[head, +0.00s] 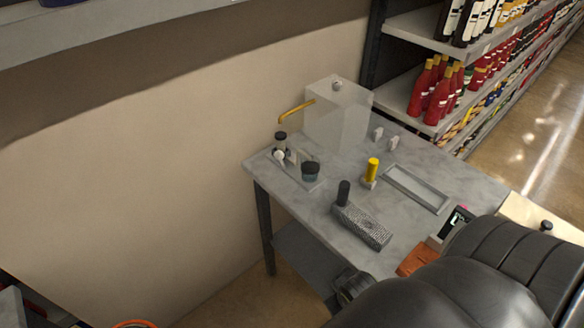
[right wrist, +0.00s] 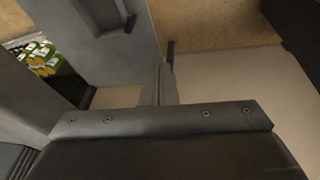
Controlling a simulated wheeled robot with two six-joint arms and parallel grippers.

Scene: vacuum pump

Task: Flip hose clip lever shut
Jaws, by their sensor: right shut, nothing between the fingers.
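In the head view, a translucent box (head: 338,118) stands at the back of a grey table, with a bent yellow hose (head: 294,112) at its left side. A small pump-like assembly with a round white gauge (head: 279,155) and a dark cup (head: 310,171) is at the table's left corner. I cannot make out the hose clip or its lever. My right gripper (right wrist: 165,85) is shut and empty in the right wrist view, with no task object between its fingers. My left gripper is not in view.
The grey table (head: 440,182) also holds a yellow-topped post (head: 372,170), a textured block (head: 362,226) with a black knob, a shallow tray (head: 387,175) and two small pale blocks. Bottle shelves (head: 413,120) stand behind. My dark arm covers the lower right.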

